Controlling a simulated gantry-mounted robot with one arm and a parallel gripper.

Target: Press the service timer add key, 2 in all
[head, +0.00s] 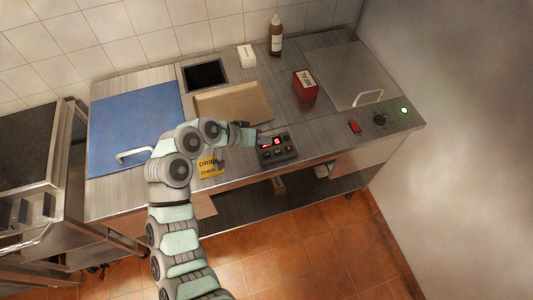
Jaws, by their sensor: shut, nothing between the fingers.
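The service timer (280,153) is a small dark box near the front edge of the steel counter. It has a lit red display and a few small keys, one with a green tint. The display's digits and key labels are too small to read, so I cannot tell which key is the add key. My gripper (262,133) is shut and empty at the timer's back left edge. I cannot tell whether it touches the timer.
A yellow sign (209,167) stands left of the timer. A tan tray (240,101), a red box (305,87) and a brown bottle (275,38) are behind. A red switch (355,127) and a black knob (379,119) are right.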

